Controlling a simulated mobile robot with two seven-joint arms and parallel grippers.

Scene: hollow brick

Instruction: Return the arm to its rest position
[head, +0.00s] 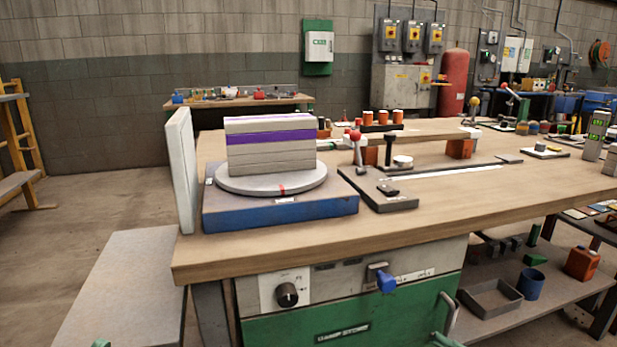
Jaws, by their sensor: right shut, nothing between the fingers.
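My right gripper (445,341) shows only as a small green part at the bottom edge, in front of the green cabinet below the bench. It is shut and empty, and low, well apart from the bench top. A small green part at the bottom left edge seems to be my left gripper (101,344); its fingers cannot be made out. A pale block with a purple band (270,142) stands on a round grey turntable (240,184) with a red mark. The turntable sits on a blue base (280,214).
The wooden bench (450,212) has a clear front strip. A white upright panel (182,170) stands at its left end. A lever fixture (378,185) is right of the turntable. A cabinet handle (450,318) and a blue-knobbed lever (386,281) stick out in front.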

